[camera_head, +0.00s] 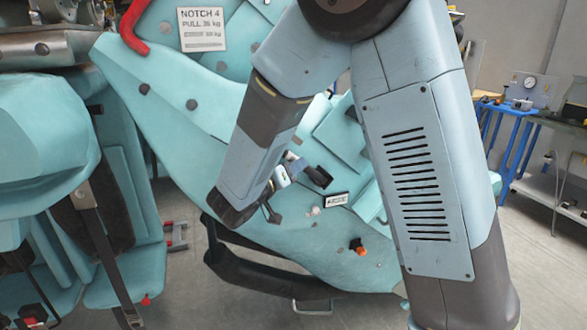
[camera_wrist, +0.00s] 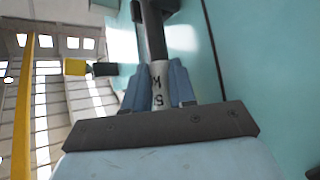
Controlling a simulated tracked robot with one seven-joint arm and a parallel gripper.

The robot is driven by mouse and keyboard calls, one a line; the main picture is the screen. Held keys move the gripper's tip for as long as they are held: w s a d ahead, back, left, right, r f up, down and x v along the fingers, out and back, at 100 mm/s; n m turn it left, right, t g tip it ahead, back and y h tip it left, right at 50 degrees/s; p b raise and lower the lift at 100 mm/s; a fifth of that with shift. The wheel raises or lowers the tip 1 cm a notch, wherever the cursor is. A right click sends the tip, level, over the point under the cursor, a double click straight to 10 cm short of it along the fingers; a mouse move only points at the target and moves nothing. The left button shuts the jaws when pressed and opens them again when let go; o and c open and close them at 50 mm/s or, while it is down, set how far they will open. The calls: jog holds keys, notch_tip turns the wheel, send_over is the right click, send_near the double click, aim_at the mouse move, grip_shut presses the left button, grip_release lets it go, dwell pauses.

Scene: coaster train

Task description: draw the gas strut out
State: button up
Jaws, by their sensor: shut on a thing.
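The gas strut is a pale grey cylinder with dark markings (camera_wrist: 159,90) in the wrist view. It lies between the two blue fingers of my gripper (camera_wrist: 157,72), which are shut on it. A black section (camera_wrist: 152,32) continues beyond the fingertips along the teal panel. In the head view my gripper (camera_head: 284,176) is small and partly hidden beside my wrist, close to the teal car body (camera_head: 210,90). A short black cylindrical part (camera_head: 318,177) sticks out just to its right. I cannot tell how much of the strut is still inside its seat.
A white label plate (camera_head: 336,200) and an orange knob (camera_head: 357,246) are on the panel near the gripper. A red curved handle (camera_head: 133,28) is at upper left. A teal seat (camera_head: 40,140) stands at left. A yellow bar (camera_wrist: 24,110) shows in the wrist view. A blue-legged bench (camera_head: 500,125) stands at right.

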grip_shut()
jog(key=shift+s, duration=0.2)
jog(key=shift+s+d, duration=0.2)
jog(key=shift+s, duration=0.55)
jog(key=shift+s+d, duration=0.25)
jog(key=shift+s, duration=0.5)
jog(key=shift+s+d, duration=0.2)
jog(key=shift+s, duration=0.55)
jog(key=s+d, duration=0.1)
jog(key=s, duration=0.4)
jog(key=shift+s+d, duration=0.4)
